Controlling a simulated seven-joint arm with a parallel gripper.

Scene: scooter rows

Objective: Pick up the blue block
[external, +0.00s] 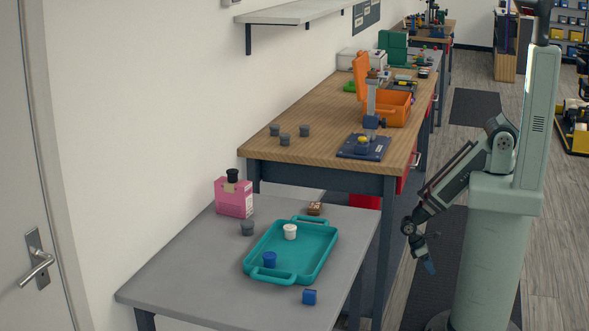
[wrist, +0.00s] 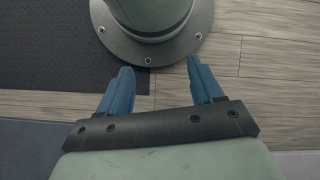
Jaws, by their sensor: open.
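The blue block (external: 309,297) lies on the grey table (external: 190,262), close to its right edge and just outside the teal tray (external: 325,247). My gripper (external: 429,267) hangs off to the right of the table, over the floor, pointing down and well apart from the block. In the wrist view my gripper (wrist: 158,80) shows two blue fingers spread wide with nothing between them. The wrist view shows only floor and my base, so the block is not in it.
The tray holds a blue cup-like piece (external: 269,259) and a white one (external: 290,231). A pink box (external: 234,198), a grey piece (external: 247,228) and a small brown item (external: 314,208) stand behind. A wooden workbench (external: 330,115) adjoins the far side.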

